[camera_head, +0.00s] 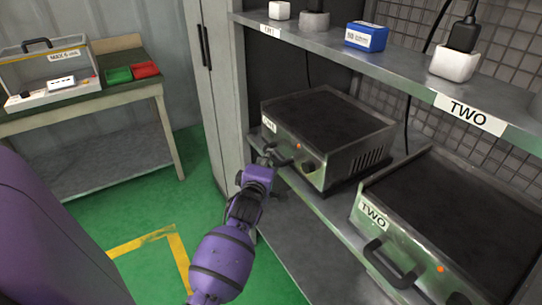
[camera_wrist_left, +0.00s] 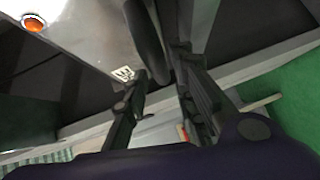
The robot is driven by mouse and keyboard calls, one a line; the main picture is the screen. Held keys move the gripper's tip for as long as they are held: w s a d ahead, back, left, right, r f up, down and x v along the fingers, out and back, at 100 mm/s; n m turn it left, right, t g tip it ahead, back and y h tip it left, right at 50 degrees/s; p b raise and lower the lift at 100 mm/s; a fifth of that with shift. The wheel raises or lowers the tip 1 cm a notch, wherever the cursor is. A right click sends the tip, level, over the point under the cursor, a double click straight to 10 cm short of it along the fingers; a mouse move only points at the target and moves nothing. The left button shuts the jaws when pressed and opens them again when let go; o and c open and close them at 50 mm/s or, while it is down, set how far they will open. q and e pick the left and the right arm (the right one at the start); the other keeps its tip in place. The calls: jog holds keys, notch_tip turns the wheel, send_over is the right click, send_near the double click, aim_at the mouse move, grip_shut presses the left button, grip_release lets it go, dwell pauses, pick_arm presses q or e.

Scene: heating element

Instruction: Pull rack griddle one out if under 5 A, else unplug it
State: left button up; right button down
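Griddle one (camera_head: 335,125), a metal box with a dark top, stands on the middle rack shelf. An orange light shows on its front, and also in the left wrist view (camera_wrist_left: 34,23). My left gripper (camera_head: 268,163) is at its front handle. In the left wrist view, the dark handle (camera_wrist_left: 148,40) lies between my two fingers (camera_wrist_left: 162,85); I cannot tell whether they press on it. A blue box (camera_head: 366,37) with a small white label sits on the upper shelf, its text too small to read. My right gripper is out of view.
Griddle two (camera_head: 440,215) stands to the right, close by. On the upper shelf, a black plug (camera_head: 464,36) sits in a white socket above the TWO label. At left, a workbench (camera_head: 120,90) holds a clear-sided case (camera_head: 45,75) and green and red trays. Green floor lies between.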

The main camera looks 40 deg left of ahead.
pick_arm(q)
jog(key=shift+x, duration=1.65)
grip_shut()
